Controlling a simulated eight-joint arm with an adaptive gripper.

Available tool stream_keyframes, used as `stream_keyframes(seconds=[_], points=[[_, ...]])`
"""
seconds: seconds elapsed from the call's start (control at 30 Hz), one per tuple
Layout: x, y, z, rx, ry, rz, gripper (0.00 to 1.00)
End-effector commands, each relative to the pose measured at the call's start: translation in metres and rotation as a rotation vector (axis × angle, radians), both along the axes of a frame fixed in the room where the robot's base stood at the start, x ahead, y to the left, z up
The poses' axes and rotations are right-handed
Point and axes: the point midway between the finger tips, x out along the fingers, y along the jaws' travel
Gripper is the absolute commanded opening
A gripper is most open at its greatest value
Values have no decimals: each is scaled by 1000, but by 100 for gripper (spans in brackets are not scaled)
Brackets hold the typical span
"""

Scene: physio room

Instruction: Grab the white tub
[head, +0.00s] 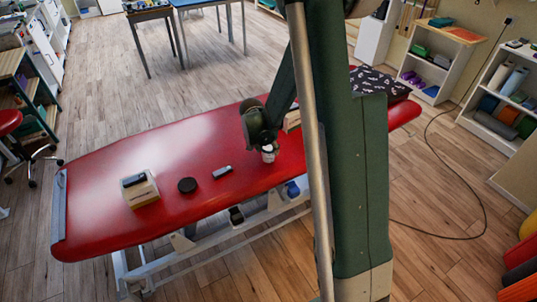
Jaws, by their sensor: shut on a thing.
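The gripper covers the top of the tub. I cannot tell whether the tub's base touches the table.
Left of the tub on the table are a small dark object (222,172), a round black object (187,185) and a cream box (140,190). A patterned dark pillow (372,84) lies at the right end. My arm hides the table's middle right.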

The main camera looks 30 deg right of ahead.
Motion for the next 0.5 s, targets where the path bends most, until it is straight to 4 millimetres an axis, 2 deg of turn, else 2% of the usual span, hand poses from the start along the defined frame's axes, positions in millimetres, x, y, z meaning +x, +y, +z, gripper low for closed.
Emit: stream_keyframes(seconds=[0.27,0.5], points=[[0,0,3,0,0,0,28],[0,0,20,0,0,0,28]])
